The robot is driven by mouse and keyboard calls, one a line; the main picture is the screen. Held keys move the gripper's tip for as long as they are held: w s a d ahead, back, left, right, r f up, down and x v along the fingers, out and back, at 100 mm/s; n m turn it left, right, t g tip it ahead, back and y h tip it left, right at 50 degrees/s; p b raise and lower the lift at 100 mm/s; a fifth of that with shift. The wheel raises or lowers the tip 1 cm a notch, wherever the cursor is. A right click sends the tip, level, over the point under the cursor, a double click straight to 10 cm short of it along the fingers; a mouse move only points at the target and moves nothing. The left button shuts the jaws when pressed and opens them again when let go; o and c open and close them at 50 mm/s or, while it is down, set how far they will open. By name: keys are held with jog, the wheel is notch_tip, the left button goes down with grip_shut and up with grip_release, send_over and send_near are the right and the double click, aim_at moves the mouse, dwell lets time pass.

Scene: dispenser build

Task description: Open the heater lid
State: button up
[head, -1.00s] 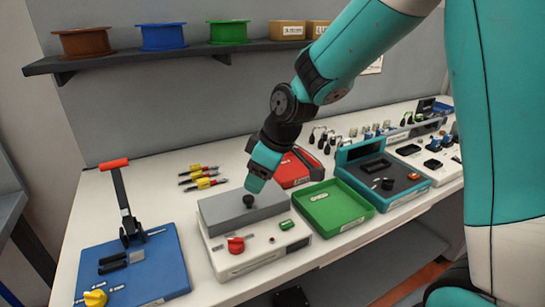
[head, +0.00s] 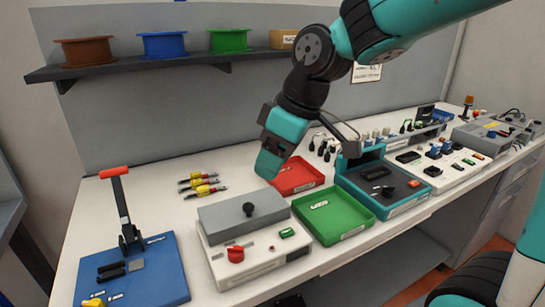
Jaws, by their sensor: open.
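The heater is a white box (head: 262,262) with a red dial (head: 236,254) and a small green display or switch on its front. Its grey lid (head: 225,222) lies flat and shut on top, with a black round knob (head: 249,209) near its middle. My gripper (head: 267,170) is open and empty, above and behind the lid near the red tray, apart from the knob. Its fingertips are partly hidden by its own teal body.
A red tray (head: 316,183) and a green tray (head: 356,220) stand right of the heater. A blue lever press (head: 160,258) stands left. Yellow-handled tools (head: 205,190) lie behind. A shelf with spools (head: 150,62) hangs above.

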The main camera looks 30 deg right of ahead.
jog(key=shift+s+a, duration=0.1)
dwell(0.4)
jog(key=s+a+f+m+g, duration=0.1)
jog(key=s+a, duration=0.2)
jog(key=s, duration=0.5)
jog(key=s+a+f+g, duration=0.1)
jog(key=s+a+f, duration=0.15)
jog(key=s, duration=0.45)
notch_tip(320, 180, up, 4)
jog(key=m+h+p, duration=0.3)
jog(key=h+p, duration=0.1)
jog(key=p, duration=0.2)
send_over(248, 205)
notch_tip(248, 205, down, 17)
jog(key=shift+r+p, duration=0.15)
jog(key=shift+p, duration=0.9)
grip_shut()
jog(key=shift+r, duration=0.1)
